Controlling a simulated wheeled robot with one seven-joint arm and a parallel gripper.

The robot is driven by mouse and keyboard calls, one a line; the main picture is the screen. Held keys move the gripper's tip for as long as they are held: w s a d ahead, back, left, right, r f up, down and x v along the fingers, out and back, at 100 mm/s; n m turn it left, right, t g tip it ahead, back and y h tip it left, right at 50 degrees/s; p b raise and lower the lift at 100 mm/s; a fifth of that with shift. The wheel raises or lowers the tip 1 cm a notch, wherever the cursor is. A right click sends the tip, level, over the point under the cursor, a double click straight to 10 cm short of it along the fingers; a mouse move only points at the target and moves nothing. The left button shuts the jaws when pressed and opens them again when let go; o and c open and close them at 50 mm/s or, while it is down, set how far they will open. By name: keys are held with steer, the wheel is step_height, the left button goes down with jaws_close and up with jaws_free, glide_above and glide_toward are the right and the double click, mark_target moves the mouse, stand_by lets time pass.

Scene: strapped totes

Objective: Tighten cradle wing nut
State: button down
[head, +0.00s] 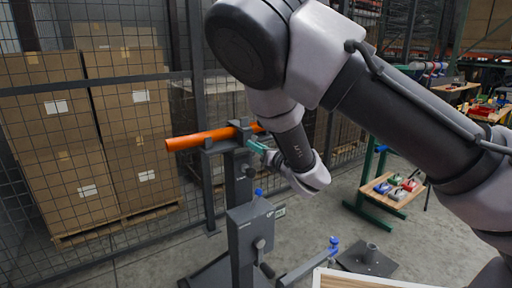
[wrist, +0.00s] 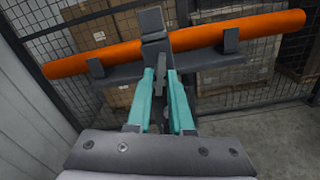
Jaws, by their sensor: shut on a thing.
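The grey cradle (head: 218,145) stands on a post and bears a long orange pipe (head: 190,140). In the wrist view the pipe (wrist: 210,38) lies across the cradle's crossbar (wrist: 210,60), between two upright end stops. My gripper (head: 257,147) reaches the cradle's head from the right, just below the pipe. Its teal fingers (wrist: 160,78) are close together on either side of a small grey piece, the wing nut (wrist: 159,84), at the cradle's middle. The fingers hide much of the nut, so its exact angle cannot be told.
A wire mesh fence with stacked cartons (head: 130,110) stands behind the cradle. A grey box with a crank (head: 250,230) is on the stand below. A small wooden bench (head: 385,195) with coloured items is at right. Open floor lies between.

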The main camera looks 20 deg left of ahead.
steer(key=shift+r+m, duration=0.2)
steer(key=shift+m, duration=15.3)
steer(key=c, duration=1)
jaws_free()
steer(key=shift+o, duration=0.2)
steer(key=shift+d, duration=0.1)
